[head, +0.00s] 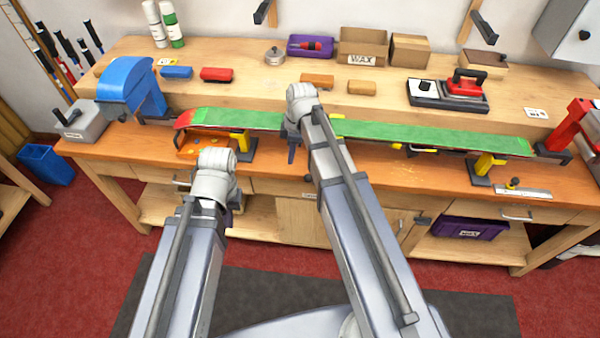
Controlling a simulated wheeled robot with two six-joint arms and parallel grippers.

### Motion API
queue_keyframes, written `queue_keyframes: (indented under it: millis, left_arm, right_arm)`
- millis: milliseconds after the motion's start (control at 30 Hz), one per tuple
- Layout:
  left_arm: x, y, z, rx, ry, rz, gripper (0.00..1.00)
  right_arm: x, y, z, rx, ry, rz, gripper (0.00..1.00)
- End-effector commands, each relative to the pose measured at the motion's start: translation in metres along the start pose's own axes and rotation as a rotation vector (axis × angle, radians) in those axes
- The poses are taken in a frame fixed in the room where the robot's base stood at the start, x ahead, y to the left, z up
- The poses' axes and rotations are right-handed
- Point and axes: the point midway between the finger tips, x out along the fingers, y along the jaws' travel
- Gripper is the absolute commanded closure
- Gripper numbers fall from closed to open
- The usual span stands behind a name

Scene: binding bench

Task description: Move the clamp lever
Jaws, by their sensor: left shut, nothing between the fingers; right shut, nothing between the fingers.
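A long green board with a red tip (430,134) lies across the bench on yellow and black supports; a yellow one (488,164) shows at right. I cannot clearly pick out the clamp lever; small yellow and dark parts show under the board's middle, partly hidden by my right arm. My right gripper (291,150) points down at the board's near edge, shut and empty; whether it touches is unclear. My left gripper (236,200) is mostly hidden behind its wrist, in front of the bench's front edge left of centre, shut and empty.
A blue clamp-like device (128,84) stands at left and a red one (578,126) at right. A red and black iron (465,84) sits on a dark base on the rear shelf (250,95). A flat metal tool (522,192) lies at front right.

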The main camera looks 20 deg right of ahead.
Motion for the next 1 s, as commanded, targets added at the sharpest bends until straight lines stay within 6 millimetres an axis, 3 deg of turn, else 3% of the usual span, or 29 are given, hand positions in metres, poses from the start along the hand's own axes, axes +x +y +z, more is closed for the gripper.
queue_keyframes:
  millis: [533, 1000]
  left_arm:
    - [0.008, 0.001, -0.001, 0.0, 0.0, 0.0, 1.0]
    - [0.064, 0.006, -0.004, 0.0, 0.0, 0.0, 1.0]
  right_arm:
    - [0.008, 0.0, 0.0, -0.001, 0.0, 0.0, 1.0]
    - [0.065, 0.0, 0.001, 0.0, 0.0, 0.0, 1.0]
